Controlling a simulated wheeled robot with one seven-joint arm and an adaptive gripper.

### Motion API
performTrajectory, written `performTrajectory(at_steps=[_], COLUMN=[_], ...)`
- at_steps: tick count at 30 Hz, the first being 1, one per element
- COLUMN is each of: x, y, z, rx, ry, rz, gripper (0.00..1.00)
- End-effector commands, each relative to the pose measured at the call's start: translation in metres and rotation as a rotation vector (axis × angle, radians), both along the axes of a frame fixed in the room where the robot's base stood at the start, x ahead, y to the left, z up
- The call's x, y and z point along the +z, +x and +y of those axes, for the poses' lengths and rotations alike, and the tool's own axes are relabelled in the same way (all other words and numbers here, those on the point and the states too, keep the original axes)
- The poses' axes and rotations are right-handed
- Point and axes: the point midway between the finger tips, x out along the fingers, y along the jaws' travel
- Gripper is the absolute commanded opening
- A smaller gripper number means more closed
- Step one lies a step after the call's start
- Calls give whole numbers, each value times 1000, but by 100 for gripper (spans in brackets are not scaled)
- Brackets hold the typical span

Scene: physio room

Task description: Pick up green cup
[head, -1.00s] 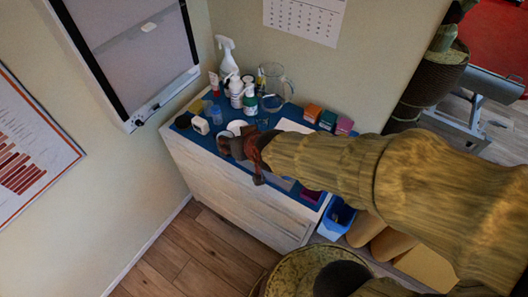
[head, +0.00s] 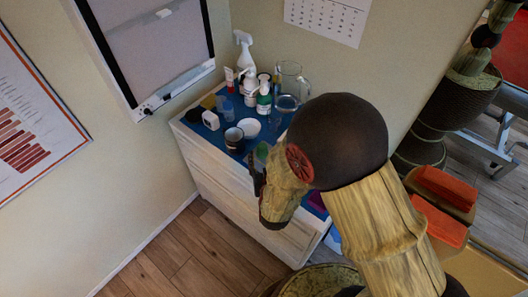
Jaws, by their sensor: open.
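A dark cup with a pale inside (head: 234,138) stands upright near the front edge of the blue-topped cabinet in the head view. Its colour is hard to tell. A small green patch (head: 262,150) shows to its right, partly behind my arm; I cannot tell whether it is a cup or a box. My gripper (head: 257,174) is mostly hidden by my own wrist. Its dark finger shows at the cabinet's front edge, to the lower right of the dark cup and apart from it. It is open and I see nothing held.
The cabinet (head: 225,187) also bears a white bowl (head: 249,128), a glass jug (head: 289,88), a spray bottle (head: 245,52), several other bottles and a small white box (head: 210,120). Walls close in behind and left. Wooden floor (head: 165,245) is clear in front.

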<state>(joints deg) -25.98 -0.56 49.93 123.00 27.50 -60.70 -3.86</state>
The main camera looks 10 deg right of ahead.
Motion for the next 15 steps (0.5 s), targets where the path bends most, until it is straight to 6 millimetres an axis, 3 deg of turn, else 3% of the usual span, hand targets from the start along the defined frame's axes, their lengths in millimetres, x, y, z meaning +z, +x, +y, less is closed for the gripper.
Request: performTrajectory(at_steps=[4, 15], x=[-10, -20], y=[21, 45], z=[0, -1], rx=[-1, -2], ry=[1, 1], rz=[-1, -1], gripper=[54, 54])
